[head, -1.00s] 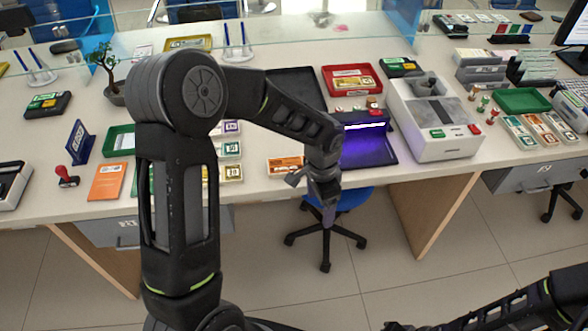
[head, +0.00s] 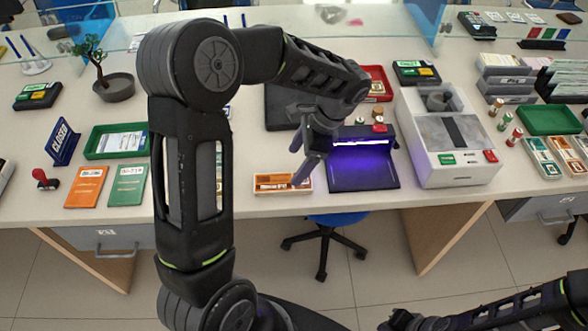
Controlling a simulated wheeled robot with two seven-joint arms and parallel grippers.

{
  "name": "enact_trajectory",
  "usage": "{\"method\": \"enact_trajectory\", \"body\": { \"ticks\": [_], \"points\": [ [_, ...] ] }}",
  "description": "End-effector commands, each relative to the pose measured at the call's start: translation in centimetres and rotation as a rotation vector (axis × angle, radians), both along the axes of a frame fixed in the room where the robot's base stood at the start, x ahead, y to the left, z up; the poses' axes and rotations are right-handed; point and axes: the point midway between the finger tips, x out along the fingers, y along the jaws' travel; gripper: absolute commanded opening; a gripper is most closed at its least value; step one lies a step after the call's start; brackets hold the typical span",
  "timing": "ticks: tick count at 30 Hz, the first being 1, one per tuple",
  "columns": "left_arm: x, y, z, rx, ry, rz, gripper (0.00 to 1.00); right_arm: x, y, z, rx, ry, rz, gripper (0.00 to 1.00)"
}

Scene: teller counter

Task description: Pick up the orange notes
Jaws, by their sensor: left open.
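The orange notes (head: 270,183) lie as a small flat orange and white bundle near the counter's front edge, left of the purple-lit device. My left gripper (head: 303,166) is open and empty, with its fingers pointing down over the right end of the notes. One finger covers part of that end in the picture. I cannot tell whether it touches the notes.
A black device with a purple light (head: 362,170) stands right of the notes, then a grey and white machine (head: 447,165). A black tray (head: 282,112) lies behind my gripper. A green tray (head: 98,156) and orange and green booklets are at left.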

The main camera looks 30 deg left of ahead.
Motion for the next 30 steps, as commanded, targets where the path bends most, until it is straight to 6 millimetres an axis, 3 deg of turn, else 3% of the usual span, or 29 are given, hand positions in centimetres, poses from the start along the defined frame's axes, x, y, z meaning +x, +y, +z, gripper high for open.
{"method": "enact_trajectory", "body": {
  "ticks": [9, 18, 30],
  "points": [
    [0.0, 0.0, -0.1, -0.001, 0.001, 0.0, 0.8, -0.1, 0.0, 0.0, 0.0, 0.002, 0.001, 0.0],
    [-0.6, 0.8, -2.4, -0.001, 0.001, 0.001, 0.8, -0.1, 0.0, 0.3, -0.001, 0.002, 0.0, 0.0],
    [-0.9, 1.1, -3.2, 0.0, 0.003, 0.001, 0.8, -0.1, 0.0, 0.6, -0.001, 0.002, 0.0, 0.0]
  ]
}}
